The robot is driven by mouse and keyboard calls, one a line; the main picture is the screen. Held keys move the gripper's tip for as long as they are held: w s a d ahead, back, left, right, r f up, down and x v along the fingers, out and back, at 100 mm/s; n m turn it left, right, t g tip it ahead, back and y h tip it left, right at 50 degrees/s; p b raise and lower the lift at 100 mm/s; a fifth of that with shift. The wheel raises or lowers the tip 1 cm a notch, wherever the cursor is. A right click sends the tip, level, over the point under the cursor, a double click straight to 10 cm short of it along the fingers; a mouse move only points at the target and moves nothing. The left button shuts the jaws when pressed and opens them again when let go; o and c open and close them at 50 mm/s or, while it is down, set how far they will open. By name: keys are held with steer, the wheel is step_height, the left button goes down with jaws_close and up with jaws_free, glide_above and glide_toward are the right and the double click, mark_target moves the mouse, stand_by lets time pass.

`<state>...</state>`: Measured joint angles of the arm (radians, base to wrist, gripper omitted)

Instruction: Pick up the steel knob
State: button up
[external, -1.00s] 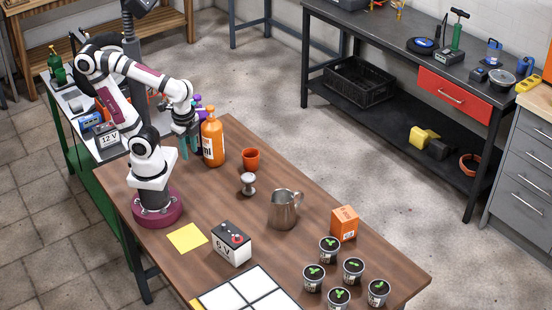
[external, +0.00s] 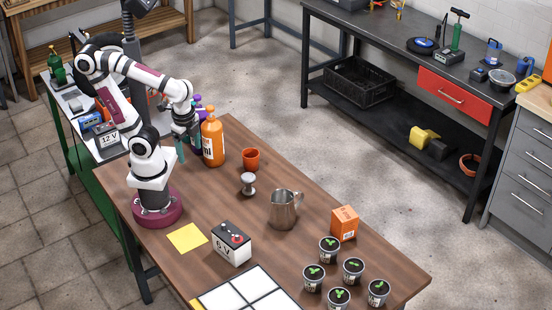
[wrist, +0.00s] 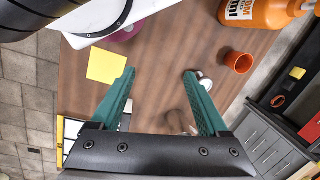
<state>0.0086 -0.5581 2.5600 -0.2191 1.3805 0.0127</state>
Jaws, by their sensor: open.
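The steel knob (external: 248,184), a small shiny piece with a round head and a flared foot, stands on the brown table between the orange cup and the metal pitcher. In the wrist view the knob (wrist: 206,83) shows just beyond the right fingertip, partly hidden by that finger. My gripper (wrist: 159,73) has teal fingers spread wide, with only bare table seen between the tips. In the external view my gripper (external: 181,151) hangs above the table left of the orange bottle, well apart from the knob.
The orange bottle (external: 213,143) and orange cup (external: 251,160) stand behind the knob; the metal pitcher (external: 283,210) is to its right. A 6 V battery (external: 231,244) and a yellow note (external: 187,238) lie nearer the front. Table around the knob's left is clear.

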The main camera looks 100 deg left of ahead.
steer(key=shift+o, duration=1.2)
steer(key=m+t+y, duration=0.3)
steer(key=m+y, duration=0.8)
steer(key=m, duration=0.3)
glide_toward(247, 181)
steer(key=shift+m, duration=0.3)
steer(key=x, duration=0.9)
steer(key=shift+a+f, duration=0.15)
steer(key=shift+a, duration=0.2)
steer(key=shift+x, duration=2.75)
